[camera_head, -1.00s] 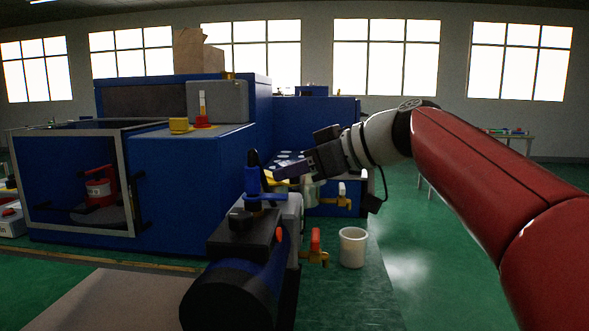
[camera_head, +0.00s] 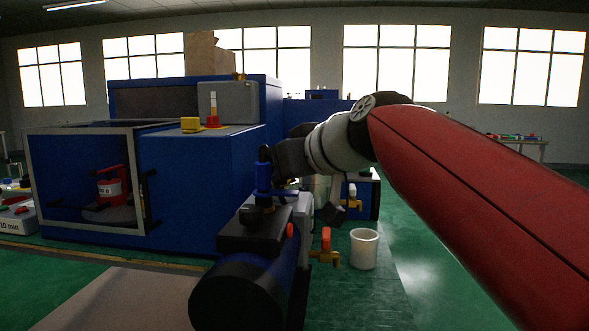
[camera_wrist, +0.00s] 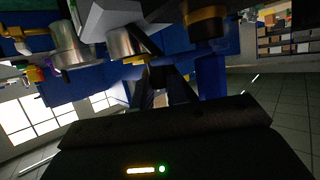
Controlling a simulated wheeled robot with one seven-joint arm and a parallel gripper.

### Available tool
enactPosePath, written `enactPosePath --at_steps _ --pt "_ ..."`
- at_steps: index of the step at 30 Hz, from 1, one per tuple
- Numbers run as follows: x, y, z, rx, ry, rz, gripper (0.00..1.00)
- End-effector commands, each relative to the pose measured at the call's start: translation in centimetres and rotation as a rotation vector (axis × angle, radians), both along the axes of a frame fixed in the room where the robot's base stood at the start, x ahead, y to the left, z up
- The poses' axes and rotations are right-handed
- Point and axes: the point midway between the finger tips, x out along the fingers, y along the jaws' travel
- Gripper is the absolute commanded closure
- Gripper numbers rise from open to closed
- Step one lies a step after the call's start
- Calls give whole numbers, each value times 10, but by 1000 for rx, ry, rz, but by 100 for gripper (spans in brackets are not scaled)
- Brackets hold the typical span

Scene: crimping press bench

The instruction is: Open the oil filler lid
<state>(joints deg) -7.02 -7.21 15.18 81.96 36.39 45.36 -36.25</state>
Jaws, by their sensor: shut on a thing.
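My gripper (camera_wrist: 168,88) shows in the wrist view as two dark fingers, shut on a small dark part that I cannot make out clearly. In the head view, my gripper's dark body is just right of an upright blue cylinder (camera_head: 263,178) with a black top. Its fingertips are hidden there. The blue cylinder stands on a dark block (camera_head: 252,232) and also shows right of the fingers in the wrist view (camera_wrist: 211,76). I cannot tell for sure which part is the oil filler lid.
A red-handled tap (camera_head: 326,240) and a white cup (camera_head: 364,248) are right of the dark machine. A large blue press housing (camera_head: 195,185) stands behind left, with a yellow part (camera_head: 191,125) on top. Metal cylinders (camera_wrist: 72,47) are close above in the wrist view. Green floor is clear at right.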

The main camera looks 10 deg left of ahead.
Motion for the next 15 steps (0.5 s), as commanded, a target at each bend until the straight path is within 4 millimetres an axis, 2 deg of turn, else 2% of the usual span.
enactPosePath --at_steps 11,12,15 --pt "-2 3 0 1 -2 -27 100" --pt "-2 3 0 1 -2 -27 84" --pt "-2 3 0 1 -2 -27 71"
